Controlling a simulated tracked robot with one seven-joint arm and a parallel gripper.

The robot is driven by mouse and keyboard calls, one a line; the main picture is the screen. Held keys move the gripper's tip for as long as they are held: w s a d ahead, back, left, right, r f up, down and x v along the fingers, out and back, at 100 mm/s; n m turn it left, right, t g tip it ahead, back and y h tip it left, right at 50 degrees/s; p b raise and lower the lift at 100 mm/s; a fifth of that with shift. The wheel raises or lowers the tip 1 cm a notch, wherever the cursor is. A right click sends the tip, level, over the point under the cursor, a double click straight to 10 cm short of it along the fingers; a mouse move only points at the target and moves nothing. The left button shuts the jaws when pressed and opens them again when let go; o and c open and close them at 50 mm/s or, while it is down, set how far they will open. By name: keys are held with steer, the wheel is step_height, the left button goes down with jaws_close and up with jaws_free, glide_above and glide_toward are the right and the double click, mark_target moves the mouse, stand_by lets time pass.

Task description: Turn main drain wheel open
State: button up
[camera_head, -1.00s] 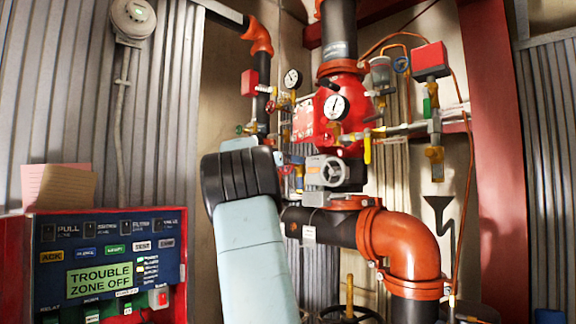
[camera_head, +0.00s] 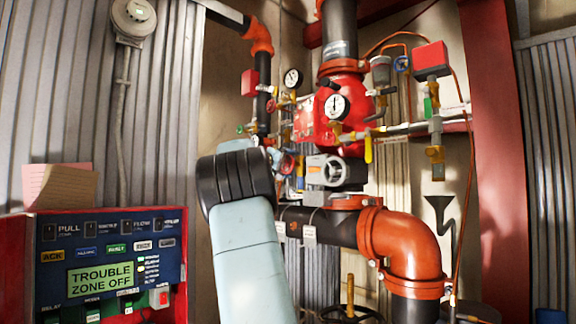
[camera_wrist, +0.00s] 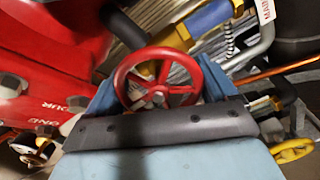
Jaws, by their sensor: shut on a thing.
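A red spoked handwheel (camera_wrist: 157,80) with a brass hub sits in the middle of the wrist view. My gripper (camera_wrist: 158,86) has a light-blue finger on each side of the wheel and is shut on it. The near part of the rim is hidden by the dark bar of my gripper. In the head view the red wheel (camera_head: 287,163) shows small, just right of my arm's black joint, and my arm hides most of my gripper. A white tag with partly readable lettering (camera_wrist: 265,10) is on the pipe at the wrist view's top right.
A red valve body (camera_wrist: 45,45) fills the wrist view's left. A yellow handwheel (camera_wrist: 293,151) is at the lower right. In the head view, gauges (camera_head: 336,106) and a large orange elbow (camera_head: 405,245) crowd the riser. An alarm panel (camera_head: 110,262) stands at left.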

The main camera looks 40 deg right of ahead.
steer(key=n, duration=0.5)
steer(key=shift+w+f+n, duration=0.1)
steer(key=shift+f+n, duration=0.1)
steer(key=shift+n, duration=0.1)
steer(key=n, duration=0.5)
steer(key=shift+f, duration=0.25)
steer(key=n, duration=0.5)
steer(key=shift+f+n, duration=0.2)
steer(key=shift+n, duration=0.2)
steer(key=shift+s+f+n, duration=0.1)
steer(key=shift+s+n, duration=0.05)
steer(key=shift+n, duration=0.95)
steer(key=shift+s+n, duration=0.1)
steer(key=shift+n, duration=1)
steer(key=o, duration=0.8)
steer(key=shift+o, duration=0.2)
